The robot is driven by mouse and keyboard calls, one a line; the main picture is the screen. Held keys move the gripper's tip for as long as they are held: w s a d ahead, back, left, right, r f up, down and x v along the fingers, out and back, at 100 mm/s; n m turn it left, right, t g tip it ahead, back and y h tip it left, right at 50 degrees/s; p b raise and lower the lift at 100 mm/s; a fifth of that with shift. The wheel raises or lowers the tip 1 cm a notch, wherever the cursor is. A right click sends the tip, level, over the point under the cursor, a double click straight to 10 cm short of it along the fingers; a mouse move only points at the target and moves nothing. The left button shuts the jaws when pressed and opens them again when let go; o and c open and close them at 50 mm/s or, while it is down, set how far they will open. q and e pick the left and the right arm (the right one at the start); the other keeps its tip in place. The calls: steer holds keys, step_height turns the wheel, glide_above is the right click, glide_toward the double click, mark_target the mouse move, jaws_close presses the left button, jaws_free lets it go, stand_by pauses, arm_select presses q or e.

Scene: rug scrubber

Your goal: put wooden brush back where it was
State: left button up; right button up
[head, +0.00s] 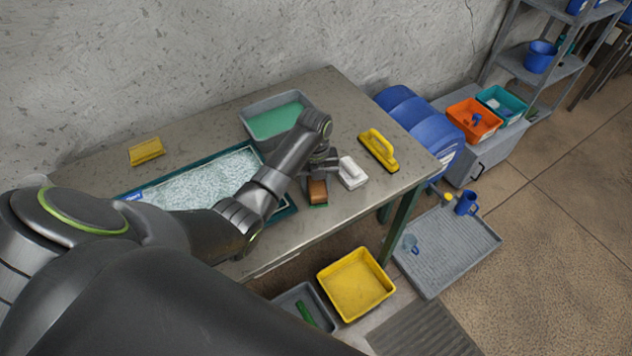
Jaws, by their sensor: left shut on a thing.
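The wooden brush (317,190) is a brown block with a green edge below it. It is at the front part of the grey table (345,215), just right of the teal-edged tray. My left gripper (320,168) reaches over the table from the left and is shut on the wooden brush from above. The fingertips are small and partly hidden by my wrist. I cannot tell whether the brush touches the tabletop. My right gripper is not in view.
A white brush (352,173) stands close right of the wooden one, a yellow brush (379,150) farther right. Left are the teal-edged tray with a pale rug (200,182) and a yellow block (146,151). A grey tub of green liquid (275,120) stands behind. The table's right front is clear.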

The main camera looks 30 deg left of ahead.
arm_select(q)
steer(key=shift+f, duration=0.2)
steer(key=o, duration=1.1)
steer(key=shift+r, duration=0.1)
steer(key=r, duration=0.2)
steer(key=r+b, duration=0.1)
steer(key=r, duration=0.2)
steer(key=r+b, duration=0.1)
steer(key=r, duration=0.1)
steer(key=shift+w+a+r, duration=0.25)
steer(key=shift+w+r, duration=0.05)
steer(key=shift+w, duration=0.1)
step_height(320, 180, up, 3)
steer(key=p, duration=0.3)
steer(key=shift+w, duration=0.1)
steer(key=shift+a+r+p, duration=0.15)
steer(key=shift+r+p, duration=0.65)
steer(key=shift+p, duration=0.15)
steer(key=shift+f, duration=0.1)
